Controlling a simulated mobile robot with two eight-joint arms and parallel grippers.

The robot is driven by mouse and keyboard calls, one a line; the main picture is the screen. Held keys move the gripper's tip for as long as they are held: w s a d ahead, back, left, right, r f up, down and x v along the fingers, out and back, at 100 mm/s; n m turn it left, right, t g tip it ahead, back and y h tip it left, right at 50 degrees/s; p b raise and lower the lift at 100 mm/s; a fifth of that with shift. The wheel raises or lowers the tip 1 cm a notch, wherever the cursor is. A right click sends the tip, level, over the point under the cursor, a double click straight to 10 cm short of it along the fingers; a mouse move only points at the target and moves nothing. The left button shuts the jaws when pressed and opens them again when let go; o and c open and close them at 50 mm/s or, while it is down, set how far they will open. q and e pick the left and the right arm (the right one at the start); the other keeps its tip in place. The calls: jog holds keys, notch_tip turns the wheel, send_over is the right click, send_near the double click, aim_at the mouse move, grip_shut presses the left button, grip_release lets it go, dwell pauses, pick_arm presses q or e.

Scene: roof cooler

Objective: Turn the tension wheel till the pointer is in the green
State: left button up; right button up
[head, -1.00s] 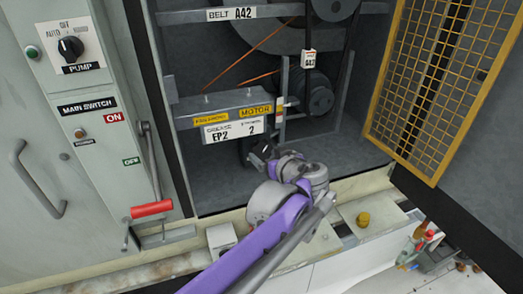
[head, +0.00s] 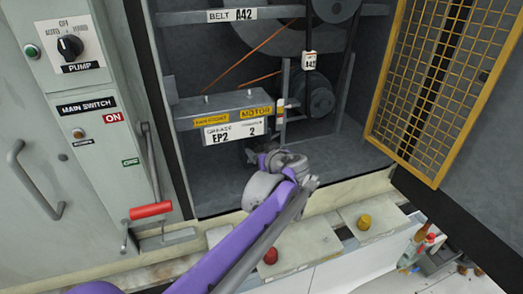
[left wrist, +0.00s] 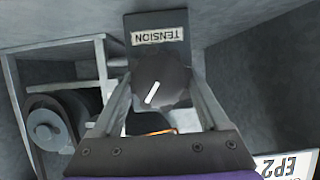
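The tension wheel is a dark ridged knob (left wrist: 160,80) with a white line that leans right at its top in the left wrist view. It sits below an upside-down TENSION label (left wrist: 160,36) on a dark plate. My left gripper (left wrist: 163,92) has one finger on each side of the wheel, close to its rim; I cannot tell whether they touch it. In the head view the left wrist (head: 280,165) is low in the open cabinet, and the wheel and fingertips are hidden. No pointer or green zone is clear to me. My right gripper is not in view.
A shelf with MOTOR and EP2 labels (head: 235,132) stands just above my wrist. Belts and pulleys (head: 315,92) fill the back. A yellow mesh door (head: 440,80) stands open at right. A red-handled lever (head: 151,210) is at left. Red (head: 270,256) and yellow (head: 364,222) knobs lie in front.

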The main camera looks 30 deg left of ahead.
pick_arm(q)
jog(key=c, duration=0.6)
jog(key=shift+c, duration=0.3)
jog(key=shift+m, duration=0.3)
